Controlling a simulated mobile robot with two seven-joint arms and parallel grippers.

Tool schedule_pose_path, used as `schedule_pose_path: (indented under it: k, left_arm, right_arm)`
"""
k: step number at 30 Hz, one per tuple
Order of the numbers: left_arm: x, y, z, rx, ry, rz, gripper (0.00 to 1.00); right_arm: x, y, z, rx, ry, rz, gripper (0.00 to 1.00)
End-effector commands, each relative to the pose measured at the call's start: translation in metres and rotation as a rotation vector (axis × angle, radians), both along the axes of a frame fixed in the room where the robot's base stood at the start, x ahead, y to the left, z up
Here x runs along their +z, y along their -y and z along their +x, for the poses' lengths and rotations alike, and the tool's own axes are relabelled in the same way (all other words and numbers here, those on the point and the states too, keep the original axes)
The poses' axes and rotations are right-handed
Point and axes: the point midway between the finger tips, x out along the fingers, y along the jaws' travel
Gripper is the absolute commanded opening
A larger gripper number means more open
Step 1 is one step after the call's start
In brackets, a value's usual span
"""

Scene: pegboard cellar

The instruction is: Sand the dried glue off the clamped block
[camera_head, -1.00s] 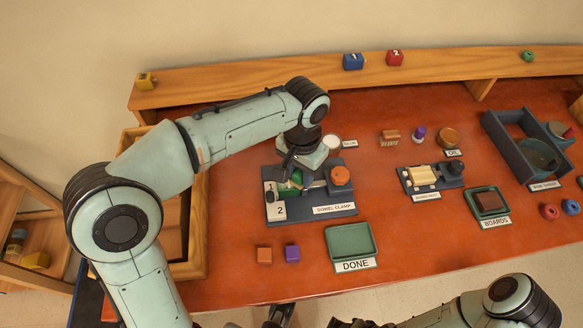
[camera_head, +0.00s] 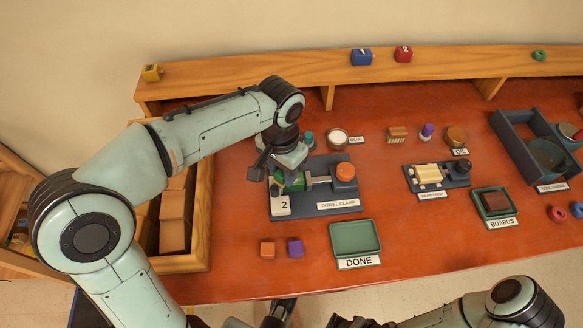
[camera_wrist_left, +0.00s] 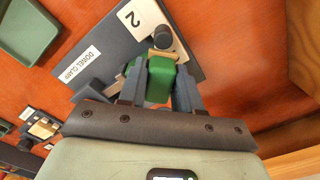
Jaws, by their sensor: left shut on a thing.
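The dowel clamp (camera_head: 318,203) is a dark grey base with an orange knob (camera_head: 345,171) and a white plate marked 2 (camera_head: 280,206). My left gripper (camera_head: 284,178) is over the clamp's left end, pointing down. In the left wrist view its two fingers (camera_wrist_left: 160,88) are shut on a green block (camera_wrist_left: 160,80). A small tan wooden piece (camera_wrist_left: 161,54) shows just beyond the green block, close against it. I cannot tell whether they touch, and no glue can be made out. My right arm (camera_head: 500,305) is at the bottom right; its gripper is not clearly visible.
The green DONE tray (camera_head: 375,252) is empty. A wooden box (camera_head: 201,225) stands left of the clamp. A BOARDS tray (camera_head: 479,204) and a grey rack (camera_head: 508,128) are at right.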

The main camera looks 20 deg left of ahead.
Motion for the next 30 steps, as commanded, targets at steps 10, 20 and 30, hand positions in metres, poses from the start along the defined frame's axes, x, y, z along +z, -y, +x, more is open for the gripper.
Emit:
schedule_pose_path:
  k: [10,20,30]
  left_arm:
    - [-0.002,-0.012,-0.008,0.001,-0.008,0.003,0.09]
    - [0.014,-0.012,-0.008,0.001,-0.007,0.004,0.05]
    - [0.049,-0.011,-0.007,0.001,-0.002,0.000,0.05]
  right_arm:
    - [-0.001,0.000,0.000,0.000,0.000,0.000,0.43]
    - [0.014,0.000,0.003,0.000,0.005,0.000,0.43]
    - [0.048,0.000,0.011,0.000,0.016,0.000,0.43]
